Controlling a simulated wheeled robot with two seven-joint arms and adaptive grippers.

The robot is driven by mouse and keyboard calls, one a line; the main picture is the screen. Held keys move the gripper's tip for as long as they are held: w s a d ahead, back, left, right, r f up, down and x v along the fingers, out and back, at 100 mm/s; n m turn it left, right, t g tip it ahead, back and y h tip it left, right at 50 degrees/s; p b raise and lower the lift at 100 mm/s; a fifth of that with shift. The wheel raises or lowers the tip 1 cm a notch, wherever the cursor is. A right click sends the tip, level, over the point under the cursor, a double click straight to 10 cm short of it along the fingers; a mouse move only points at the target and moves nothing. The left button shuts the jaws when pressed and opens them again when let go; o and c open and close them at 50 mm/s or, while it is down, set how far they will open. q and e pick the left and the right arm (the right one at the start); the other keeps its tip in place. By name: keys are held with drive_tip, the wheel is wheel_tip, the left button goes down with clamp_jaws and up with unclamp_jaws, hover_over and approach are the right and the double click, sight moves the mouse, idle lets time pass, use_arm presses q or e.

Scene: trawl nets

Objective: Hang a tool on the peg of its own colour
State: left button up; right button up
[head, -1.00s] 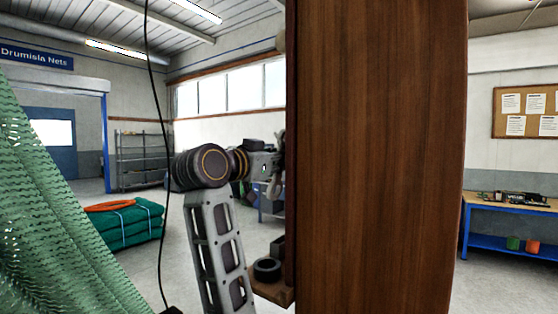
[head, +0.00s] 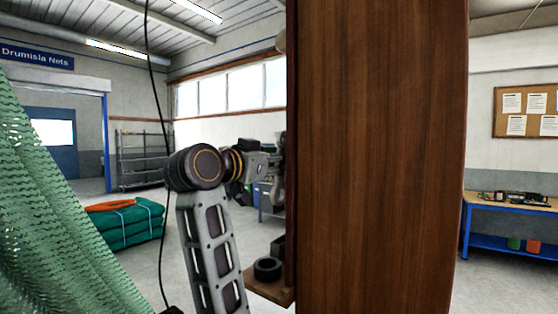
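My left arm rises from the bottom of the head view and bends to the right at its wrist. My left gripper (head: 278,180) is at the left edge of a tall brown wooden panel (head: 380,160), partly hidden behind it. I cannot tell whether its fingers are open or shut, or whether they hold anything. My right gripper is not in view. I can make out no tool or coloured peg; the face of the panel that I see is bare.
A small wooden ledge (head: 262,288) with a black ring (head: 267,268) on it juts from the panel's left side. Green netting (head: 50,220) hangs at the left. A stack of folded green net (head: 128,222) lies on the floor. A blue-framed workbench (head: 510,204) stands at the right.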

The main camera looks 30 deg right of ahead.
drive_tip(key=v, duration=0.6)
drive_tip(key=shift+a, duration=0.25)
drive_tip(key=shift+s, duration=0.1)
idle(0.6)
